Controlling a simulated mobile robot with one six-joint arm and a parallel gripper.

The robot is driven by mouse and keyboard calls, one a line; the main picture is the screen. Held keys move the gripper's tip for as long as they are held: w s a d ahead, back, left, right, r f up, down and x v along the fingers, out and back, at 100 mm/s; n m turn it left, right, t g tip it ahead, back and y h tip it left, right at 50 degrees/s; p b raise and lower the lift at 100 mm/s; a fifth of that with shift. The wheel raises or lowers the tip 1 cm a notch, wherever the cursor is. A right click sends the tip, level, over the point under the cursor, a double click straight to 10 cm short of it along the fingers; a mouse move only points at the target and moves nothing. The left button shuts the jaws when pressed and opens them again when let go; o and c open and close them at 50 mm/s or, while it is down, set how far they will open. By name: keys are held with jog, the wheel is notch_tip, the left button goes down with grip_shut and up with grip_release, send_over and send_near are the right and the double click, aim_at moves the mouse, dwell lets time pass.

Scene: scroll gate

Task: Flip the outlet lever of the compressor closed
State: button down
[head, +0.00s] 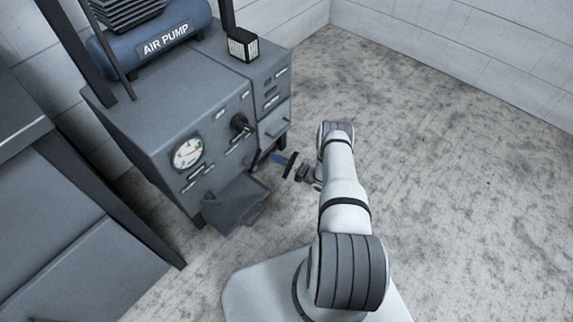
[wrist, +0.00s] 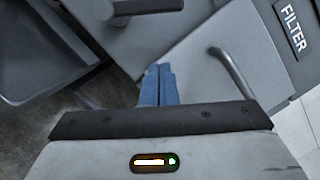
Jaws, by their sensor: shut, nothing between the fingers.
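The compressor (head: 150,130) is a grey cabinet with a blue AIR PUMP tank (head: 160,35) on top. A black lever or knob (head: 240,124) sits on its front, right of the round gauge (head: 188,153). I cannot read a label that marks it as the outlet lever. A dark lever-like part (wrist: 140,9) shows at the top edge of the wrist view, partly cut off. My gripper (head: 277,158) is low at the cabinet's right front, below and right of the black lever. Its blue fingers (wrist: 157,86) are shut and empty, apart from that part.
An open tray-like flap (head: 238,203) juts out low from the cabinet front. In the wrist view, a bar handle (wrist: 232,73) is right of my fingers, near a FILTER label (wrist: 293,28). Another grey cabinet (head: 70,235) stands left. The floor (head: 460,160) at right is clear.

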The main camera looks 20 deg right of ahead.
aim_at(256, 159)
jog(key=a+r, duration=0.1)
jog(key=a, duration=0.1)
jog(key=a+r, duration=0.1)
jog(key=a, duration=0.1)
jog(key=shift+s+a+r, duration=0.1)
jog(key=shift+r, duration=0.2)
jog(key=shift+d, duration=0.25)
